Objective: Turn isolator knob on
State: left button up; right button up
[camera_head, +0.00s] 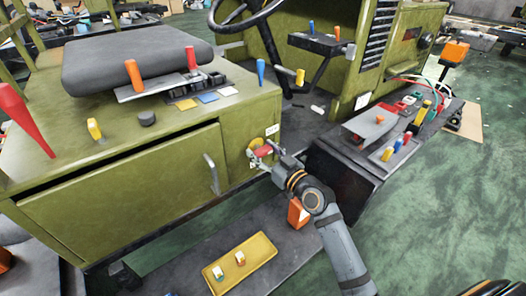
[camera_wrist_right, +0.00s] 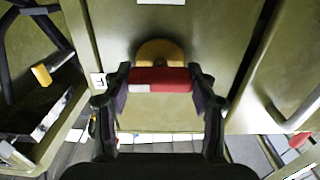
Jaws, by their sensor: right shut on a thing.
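The isolator knob is a red bar handle (camera_wrist_right: 160,80) on a round yellow plate (camera_wrist_right: 160,50), fixed to the front of the olive-green chassis cabinet. In the head view the red knob (camera_head: 263,151) and its yellow plate (camera_head: 254,144) show at the cabinet's right end. My right gripper (camera_head: 267,160) is at the knob; in the wrist view its two fingers (camera_wrist_right: 160,88) are closed on the two ends of the red bar. The bar lies level across the wrist view, with a pale patch at its left end. My left gripper is not in view.
A metal door handle (camera_head: 211,174) sticks out left of the knob. A black box (camera_head: 345,180) with loose parts on top stands close to the right of my arm. A yellow tray (camera_head: 240,262) lies low in front. Levers and a seat (camera_head: 135,55) are above.

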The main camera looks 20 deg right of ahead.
jog(key=shift+m, duration=0.3)
jog(key=m+p, duration=0.1)
jog(key=m, duration=0.2)
jog(key=shift+m+p, duration=0.3)
jog(key=shift+m, duration=0.1)
jog(key=m+p, duration=0.1)
jog(key=m, duration=0.3)
jog(key=shift+d+p, duration=0.15)
jog(key=shift+p, duration=0.15)
jog(key=m+p, duration=0.2)
jog(key=m, duration=0.3)
jog(key=shift+f+m, duration=0.1)
jog(key=shift+m, duration=0.3)
jog(key=shift+f+m+p, duration=0.1)
jog(key=shift+m+p, duration=0.4)
jog(key=shift+m, duration=1.3)
jog(key=o, duration=1.1)
jog(key=shift+o, duration=0.2)
